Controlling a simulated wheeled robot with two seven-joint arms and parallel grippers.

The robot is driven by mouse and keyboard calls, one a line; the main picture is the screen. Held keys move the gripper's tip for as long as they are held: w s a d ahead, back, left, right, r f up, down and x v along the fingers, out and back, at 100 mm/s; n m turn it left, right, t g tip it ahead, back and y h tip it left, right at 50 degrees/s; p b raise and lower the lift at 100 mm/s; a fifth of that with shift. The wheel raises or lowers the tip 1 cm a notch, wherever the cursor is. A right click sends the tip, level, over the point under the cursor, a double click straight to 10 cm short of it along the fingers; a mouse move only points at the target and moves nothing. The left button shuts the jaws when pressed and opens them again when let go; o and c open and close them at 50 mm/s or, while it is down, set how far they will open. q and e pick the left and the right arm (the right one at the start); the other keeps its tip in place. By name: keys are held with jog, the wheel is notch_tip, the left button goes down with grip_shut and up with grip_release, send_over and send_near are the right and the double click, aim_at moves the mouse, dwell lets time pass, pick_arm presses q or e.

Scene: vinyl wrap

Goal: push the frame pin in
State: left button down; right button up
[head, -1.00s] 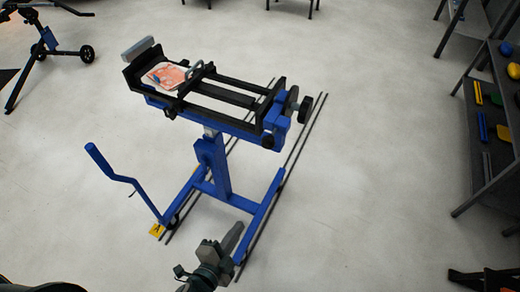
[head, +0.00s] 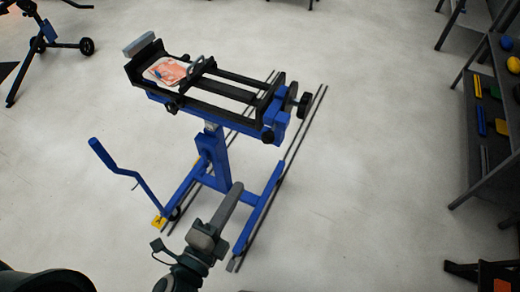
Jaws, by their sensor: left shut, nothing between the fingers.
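A blue wheeled stand (head: 212,165) carries a black clamp frame (head: 230,88) with long rails. Black knobs (head: 301,100) sit at its right end. A grey U-shaped handle (head: 196,67) stands on the frame beside a red-and-white card-like piece (head: 165,71). I cannot tell which part is the frame pin. My left gripper (head: 235,190) is shut and empty. It shows in front of the stand's lower legs, below the clamp frame in the picture and apart from it. My right gripper is not in view.
A bent blue lever (head: 120,170) rises at the stand's left, with a yellow piece (head: 158,222) at its foot. Dark shelves (head: 490,150) with coloured items stand at the right. Another blue-and-black stand (head: 45,35) is at the far left. The floor between is clear.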

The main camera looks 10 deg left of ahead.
pick_arm(q)
jog(key=w, duration=0.1)
jog(key=p, duration=0.5)
send_near(266, 140)
jog(key=x, duration=0.5)
jog(key=shift+w+f, duration=0.15)
jog(key=shift+f, duration=0.05)
jog(key=shift+w+d+f, duration=0.1)
jog(key=shift+w+d, duration=0.1)
jog(key=shift+w, duration=0.35)
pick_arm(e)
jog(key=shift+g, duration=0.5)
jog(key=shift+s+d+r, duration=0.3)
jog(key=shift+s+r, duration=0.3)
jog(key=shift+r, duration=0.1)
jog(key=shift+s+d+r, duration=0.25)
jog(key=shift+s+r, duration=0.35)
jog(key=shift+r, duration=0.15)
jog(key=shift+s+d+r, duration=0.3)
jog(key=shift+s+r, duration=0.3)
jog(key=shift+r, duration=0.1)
pick_arm(q)
jog(key=shift+p+x, duration=0.35)
jog(key=shift+x, duration=1.15)
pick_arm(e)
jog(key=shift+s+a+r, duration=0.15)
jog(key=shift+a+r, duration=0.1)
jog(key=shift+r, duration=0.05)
pick_arm(q)
jog(key=shift+r, duration=0.2)
